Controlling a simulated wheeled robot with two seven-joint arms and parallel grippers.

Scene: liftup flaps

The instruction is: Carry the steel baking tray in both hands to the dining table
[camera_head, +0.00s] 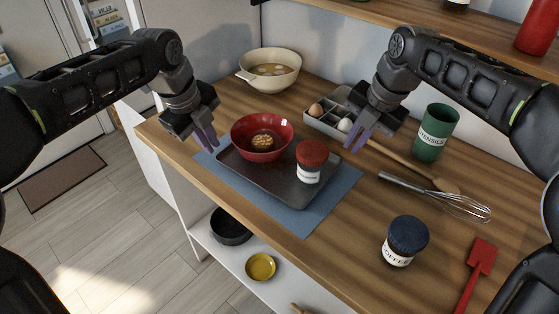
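The dark steel baking tray (262,179) lies on a blue mat (318,217) on the wooden counter. A red bowl (250,148) with a round brown item in it and a white jar with a red lid (310,163) stand on the tray. My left gripper (206,139) hangs above the tray's left end, fingers pointing down, with no object visible in it. My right gripper (356,139) hangs near the tray's right end, above the counter, also with nothing visible in it. The finger gaps are hard to make out. The dining table is not in view.
An egg box (321,121) sits behind the tray, close to my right gripper. A cream pot (272,73), green utensil pot (435,133), whisk (440,195), coffee jar (405,241) and red spatula (478,265) stand or lie around. Open floor (95,215) is at left.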

